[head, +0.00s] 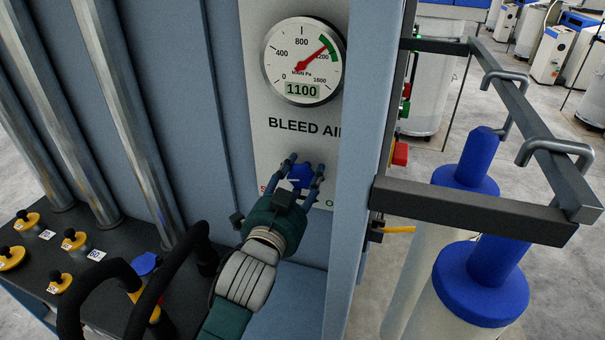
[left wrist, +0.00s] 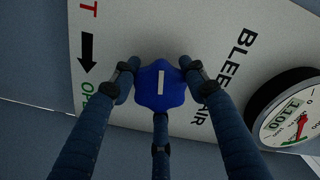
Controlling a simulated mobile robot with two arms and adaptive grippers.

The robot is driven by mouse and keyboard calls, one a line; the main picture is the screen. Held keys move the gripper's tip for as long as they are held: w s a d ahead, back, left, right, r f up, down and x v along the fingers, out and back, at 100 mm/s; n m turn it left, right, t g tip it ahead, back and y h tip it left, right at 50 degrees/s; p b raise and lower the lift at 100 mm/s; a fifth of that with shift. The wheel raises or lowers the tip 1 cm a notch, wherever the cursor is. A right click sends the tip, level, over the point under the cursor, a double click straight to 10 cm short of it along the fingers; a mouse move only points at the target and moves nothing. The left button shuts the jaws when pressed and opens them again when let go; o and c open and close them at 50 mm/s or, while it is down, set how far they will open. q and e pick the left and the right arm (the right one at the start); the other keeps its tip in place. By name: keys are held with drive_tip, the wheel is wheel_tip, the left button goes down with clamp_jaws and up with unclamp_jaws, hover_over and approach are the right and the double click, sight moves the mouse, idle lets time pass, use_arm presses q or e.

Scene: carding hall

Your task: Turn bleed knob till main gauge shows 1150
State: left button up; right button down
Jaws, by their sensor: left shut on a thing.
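The main gauge (head: 303,61) is a round white dial on the panel. Its digital window reads 1100, and its red needle points up and right at the green band near 1200. The gauge also shows at the right of the left wrist view (left wrist: 287,112). Below the "BLEED AIR" lettering is the blue bleed knob (head: 301,178). In the left wrist view the knob (left wrist: 160,88) has a white line pointing straight up and down in the picture. My left gripper (head: 304,165) is shut on the knob, its dark fingers around it. My right gripper is not in view.
A dark metal frame (head: 470,208) juts out right of the panel, beside blue-capped white cylinders (head: 480,285). Yellow weights with black knobs (head: 75,239) sit on a dark shelf at lower left. A printed arrow (left wrist: 87,53) is on the panel beside the knob.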

use_arm(q)
drive_tip(key=shift+f, duration=0.1)
idle(0.3)
drive_tip(key=o, duration=1.2)
drive_tip(key=shift+a, duration=0.1)
drive_tip(key=shift+c, duration=0.2)
drive_tip(key=v, duration=1.2)
